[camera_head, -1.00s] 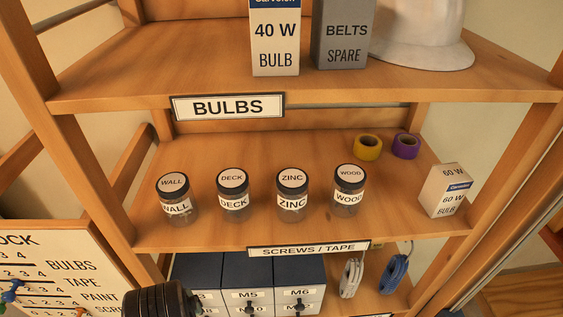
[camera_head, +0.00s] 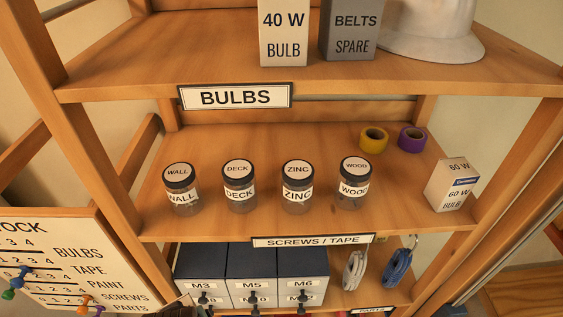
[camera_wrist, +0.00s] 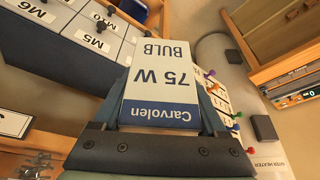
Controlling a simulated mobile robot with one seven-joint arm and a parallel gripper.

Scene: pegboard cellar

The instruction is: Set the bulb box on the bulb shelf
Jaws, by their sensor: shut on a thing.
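In the wrist view my gripper (camera_wrist: 163,108) is shut on a white and blue Carvolen 75 W bulb box (camera_wrist: 158,72). The box reads upside down there, and its lower end is between the fingers. The bulb shelf (camera_head: 165,70) is the upper board in the head view, with a BULBS label (camera_head: 236,97) on its front edge. A 40 W bulb box (camera_head: 284,35) stands on it, its top cut off by the frame. The shelf is bare left of that box. I cannot make out the held box in the head view.
A grey belts box (camera_head: 349,30) and a white helmet (camera_head: 432,35) share the bulb shelf. The shelf below (camera_head: 270,226) holds several jars, two tape rolls and a 60 W box (camera_head: 453,186). Dark drawers (camera_head: 252,265) and a stock board (camera_head: 65,260) are lower down.

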